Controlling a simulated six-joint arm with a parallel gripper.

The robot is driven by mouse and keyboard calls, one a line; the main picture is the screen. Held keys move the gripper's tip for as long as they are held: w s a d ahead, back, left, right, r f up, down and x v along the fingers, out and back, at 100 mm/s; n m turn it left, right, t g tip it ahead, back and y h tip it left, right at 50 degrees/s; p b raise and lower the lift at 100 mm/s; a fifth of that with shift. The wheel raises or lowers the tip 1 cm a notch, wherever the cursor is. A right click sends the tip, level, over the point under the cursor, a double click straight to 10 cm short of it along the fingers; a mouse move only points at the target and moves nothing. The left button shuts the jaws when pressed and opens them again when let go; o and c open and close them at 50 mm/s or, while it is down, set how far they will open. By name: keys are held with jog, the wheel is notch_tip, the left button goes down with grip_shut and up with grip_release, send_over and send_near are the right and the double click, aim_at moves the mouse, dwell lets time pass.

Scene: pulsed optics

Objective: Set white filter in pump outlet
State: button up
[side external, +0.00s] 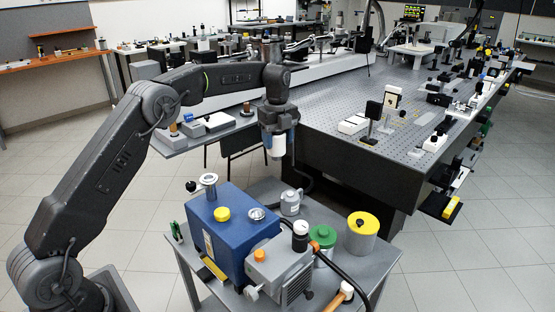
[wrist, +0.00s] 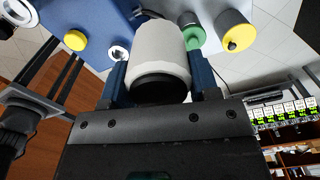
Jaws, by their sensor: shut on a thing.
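My gripper (side external: 277,128) points down above the cart and is shut on the white filter (side external: 276,148). In the wrist view the white filter (wrist: 160,55), a white cylinder with a black end, sits between the blue fingers of my gripper (wrist: 160,80). The blue and grey pump (side external: 240,240) stands on the cart below. Its top carries a metal flanged port (side external: 208,180), a yellow cap (side external: 222,214) and a round silver opening (side external: 257,213). I cannot tell for sure which is the outlet. The filter is held well above the pump, apart from it.
A black hose runs along the cart's right side. The optical table (side external: 340,150) lies behind, close to the gripper's right.

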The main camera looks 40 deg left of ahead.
aim_at(277, 132)
jog(key=r, duration=0.3)
jog(key=shift+s+d, duration=0.2)
jog(key=shift+s, duration=0.1)
jog(key=shift+s+d+r, duration=0.15)
jog(key=shift+s+d, duration=0.15)
jog(key=shift+s, duration=0.2)
jog(key=s+d, duration=0.5)
jog(key=s, duration=0.7)
jog(key=f, duration=0.5)
jog(key=shift+w+a+f, duration=0.25)
jog(key=shift+w+f, duration=0.05)
jog(key=shift+f, duration=0.15)
jog(key=shift+f, duration=2.7)
jog(key=shift+f, duration=0.85)
